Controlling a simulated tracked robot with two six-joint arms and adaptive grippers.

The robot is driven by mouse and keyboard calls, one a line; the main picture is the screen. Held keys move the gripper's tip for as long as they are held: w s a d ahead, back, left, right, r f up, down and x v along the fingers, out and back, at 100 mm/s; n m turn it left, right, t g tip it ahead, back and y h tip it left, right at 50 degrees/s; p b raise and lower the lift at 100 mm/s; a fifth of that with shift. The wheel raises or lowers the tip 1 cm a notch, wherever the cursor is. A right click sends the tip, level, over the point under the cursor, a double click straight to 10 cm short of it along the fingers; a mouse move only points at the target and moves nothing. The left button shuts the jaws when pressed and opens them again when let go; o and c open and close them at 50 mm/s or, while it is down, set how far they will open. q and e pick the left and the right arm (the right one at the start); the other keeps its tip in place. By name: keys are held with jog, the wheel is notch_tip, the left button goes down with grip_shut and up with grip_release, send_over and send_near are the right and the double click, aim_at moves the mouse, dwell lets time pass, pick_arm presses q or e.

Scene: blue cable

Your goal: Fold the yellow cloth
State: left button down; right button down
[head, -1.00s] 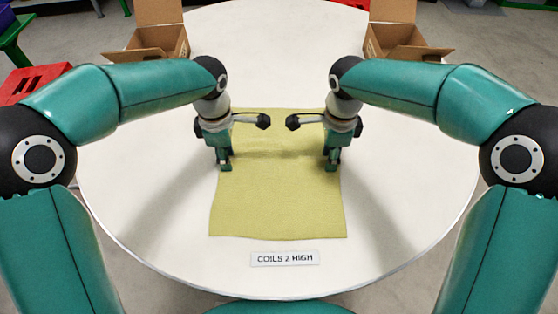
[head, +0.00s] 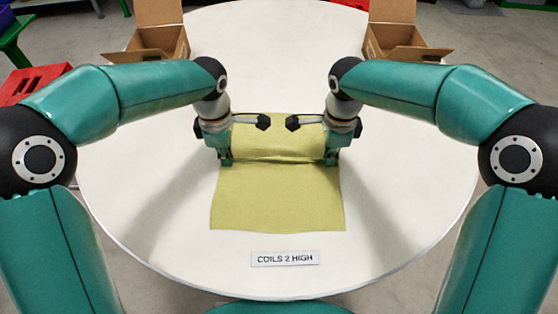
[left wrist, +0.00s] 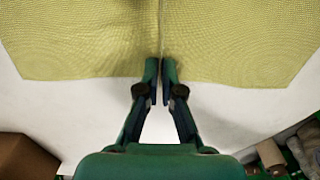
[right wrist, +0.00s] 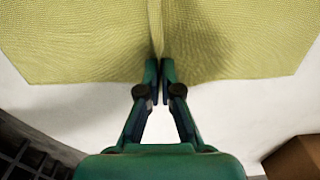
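The yellow cloth (head: 278,198) lies on the round white table, with a raised ridge across it between my two grippers. Its near part lies flat, and its far part reaches behind the ridge. My left gripper (head: 225,160) is at the left edge of the cloth. In the left wrist view its fingers (left wrist: 160,72) are closed on a pinched fold of the cloth (left wrist: 80,45). My right gripper (head: 331,160) is at the right edge. In the right wrist view its fingers (right wrist: 159,72) are closed on a pinched fold of the cloth (right wrist: 240,40).
A label reading "COILS 2 HIGH" (head: 285,258) lies on the table (head: 400,210) just nearer than the cloth. Open cardboard boxes stand at the back left (head: 158,38) and back right (head: 392,35). A red crate (head: 32,82) is off the table at left.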

jog(key=shift+s, duration=0.1)
